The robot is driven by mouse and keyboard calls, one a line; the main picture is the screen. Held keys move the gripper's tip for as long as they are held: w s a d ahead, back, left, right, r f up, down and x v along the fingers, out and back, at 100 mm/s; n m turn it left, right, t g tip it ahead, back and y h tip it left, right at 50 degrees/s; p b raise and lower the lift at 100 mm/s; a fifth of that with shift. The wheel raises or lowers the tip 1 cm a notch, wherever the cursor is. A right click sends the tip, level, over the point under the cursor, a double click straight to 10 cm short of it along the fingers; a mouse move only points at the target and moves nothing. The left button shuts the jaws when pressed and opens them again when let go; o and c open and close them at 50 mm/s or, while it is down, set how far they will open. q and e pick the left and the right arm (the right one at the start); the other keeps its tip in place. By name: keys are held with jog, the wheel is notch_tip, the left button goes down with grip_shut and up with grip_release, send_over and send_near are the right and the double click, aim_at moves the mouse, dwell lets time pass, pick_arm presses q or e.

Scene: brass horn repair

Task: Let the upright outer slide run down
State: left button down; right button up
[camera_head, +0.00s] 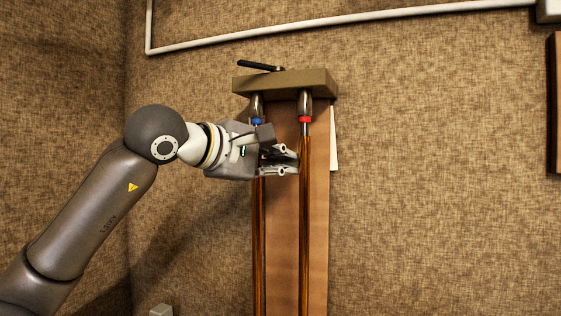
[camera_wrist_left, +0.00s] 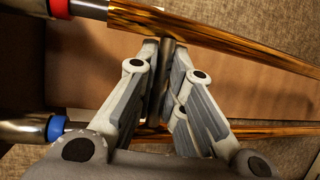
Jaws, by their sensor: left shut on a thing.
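The upright outer slide has two long brass-coloured tubes; its right tube (camera_head: 304,220) and left tube (camera_head: 258,245) run down out of the head view. Above them are silver-grey upper tube ends with a blue ring (camera_head: 257,121) on the left and a red ring (camera_head: 305,119) on the right. My left gripper (camera_head: 288,161) reaches across the left tube between the two. In the left wrist view, its fingers (camera_wrist_left: 164,65) are shut on a dark crossbar (camera_wrist_left: 167,55) between the tubes. The slide's lower end is out of view. My right gripper is not in view.
A brown upright board (camera_head: 282,235) stands behind the tubes. A tan block (camera_head: 290,83) with a black lever (camera_head: 260,66) sits across its top. A white pipe (camera_head: 340,20) runs along the textured wall.

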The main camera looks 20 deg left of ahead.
pick_arm(q)
jog(key=shift+f+b, duration=0.5)
jog(key=shift+f, duration=0.4)
jog(key=c, duration=1.5)
grip_release()
jog(key=v, duration=1.2)
